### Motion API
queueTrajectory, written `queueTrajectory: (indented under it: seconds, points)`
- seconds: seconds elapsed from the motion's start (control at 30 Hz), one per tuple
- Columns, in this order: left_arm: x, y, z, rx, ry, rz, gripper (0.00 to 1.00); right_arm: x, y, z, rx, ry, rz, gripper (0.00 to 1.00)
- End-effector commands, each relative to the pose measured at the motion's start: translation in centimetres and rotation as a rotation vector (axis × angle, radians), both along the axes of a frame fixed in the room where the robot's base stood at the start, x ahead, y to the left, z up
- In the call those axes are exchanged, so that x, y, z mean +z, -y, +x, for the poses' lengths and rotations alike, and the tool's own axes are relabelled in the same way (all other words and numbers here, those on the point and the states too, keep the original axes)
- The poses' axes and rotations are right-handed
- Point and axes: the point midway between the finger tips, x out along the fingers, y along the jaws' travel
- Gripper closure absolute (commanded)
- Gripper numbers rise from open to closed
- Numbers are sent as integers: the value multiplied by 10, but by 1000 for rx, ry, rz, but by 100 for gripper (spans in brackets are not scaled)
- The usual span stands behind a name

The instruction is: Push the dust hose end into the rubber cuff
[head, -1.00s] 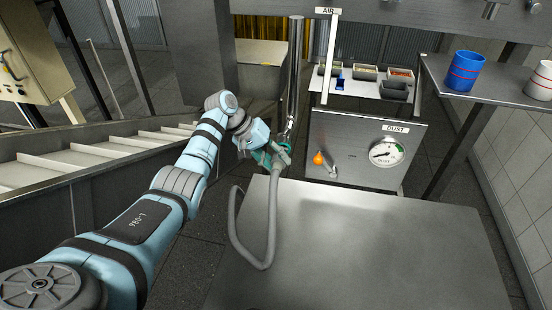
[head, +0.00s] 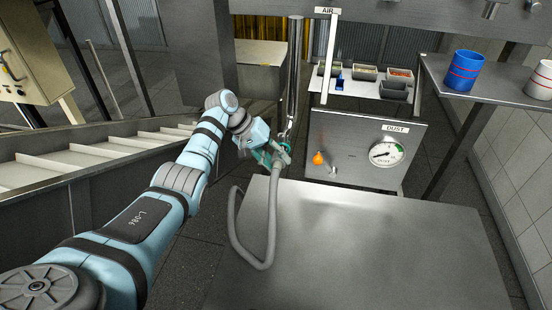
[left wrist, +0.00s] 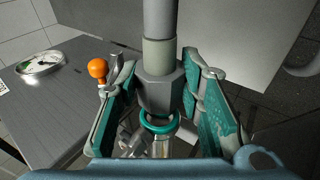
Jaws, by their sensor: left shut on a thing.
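My left gripper (head: 270,155) is shut on the dust hose end, at the foot of a shiny upright pipe (head: 293,75). The grey dust hose (head: 270,225) hangs from it in a loop beside and over the steel table. In the left wrist view the teal-padded fingers (left wrist: 158,85) stand either side of the grey hose end (left wrist: 160,92), with the hose running up out of view. A teal ring (left wrist: 158,123) shows just below the hose end, with metal parts behind it. I cannot pick out the rubber cuff for certain or tell whether the hose end touches it. My right gripper is not in view.
The steel table (head: 370,250) is bare. Behind it stands a panel marked DUST with a gauge (head: 387,153) and an orange-knobbed lever (head: 319,158), close to the gripper. A blue cup (head: 465,70) stands on the right shelf. A slatted conveyor (head: 90,158) lies at left.

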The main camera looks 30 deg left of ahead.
Motion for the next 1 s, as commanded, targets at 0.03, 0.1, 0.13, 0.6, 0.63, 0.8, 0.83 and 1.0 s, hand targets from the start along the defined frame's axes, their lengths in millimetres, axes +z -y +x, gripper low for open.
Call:
queueTrajectory:
  seconds: [0.03,0.1,0.13,0.6,0.63,0.8,0.83,1.0]
  points:
    - [1,0,0,-1,-1,0,100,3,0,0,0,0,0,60]
    - [2,0,0,0,-1,0,100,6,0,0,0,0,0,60]
    - [2,0,0,0,-1,0,100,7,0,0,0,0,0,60]
    - [0,0,2,0,0,-1,100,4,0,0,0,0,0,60]
    - [0,-1,2,0,0,-1,100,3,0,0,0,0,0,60]
    - [0,-1,5,-1,1,-1,100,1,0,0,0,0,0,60]
    - [0,-1,5,0,0,-1,100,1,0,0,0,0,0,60]
    - [0,-1,5,0,0,0,100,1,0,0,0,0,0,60]
